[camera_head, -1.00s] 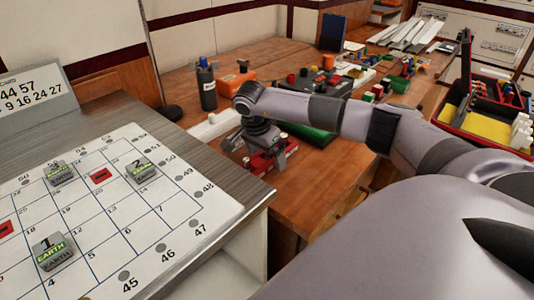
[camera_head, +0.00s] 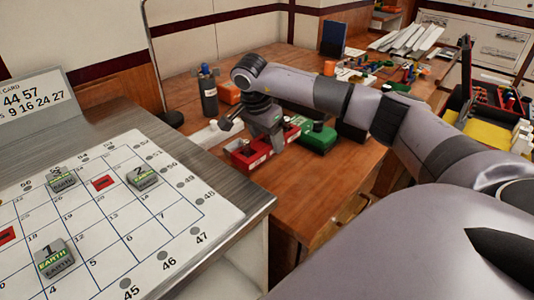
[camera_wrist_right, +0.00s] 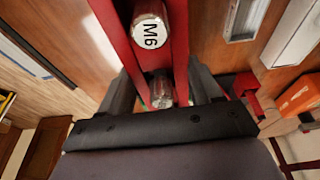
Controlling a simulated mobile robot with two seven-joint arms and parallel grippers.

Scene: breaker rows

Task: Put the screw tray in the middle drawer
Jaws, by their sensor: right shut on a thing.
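The red screw tray (camera_head: 241,160) is at the near left part of the wooden desk (camera_head: 325,180), beside a green box (camera_head: 318,139). My right gripper (camera_head: 268,140) comes down over it and is shut on it. In the right wrist view the tray (camera_wrist_right: 181,45) runs between the fingers of the gripper (camera_wrist_right: 160,98), with a round container marked M6 (camera_wrist_right: 151,32) inside. I cannot tell whether the tray touches the desk top. A drawer front with a handle (camera_head: 353,207) shows on the desk's front; which drawer it is cannot be told. My left gripper is out of view.
A grey counter (camera_head: 185,110) with a numbered white board (camera_head: 105,235) and several EARTH blocks stands at the left. A dark bottle (camera_head: 208,95) and an orange case (camera_head: 230,94) stand behind the tray.

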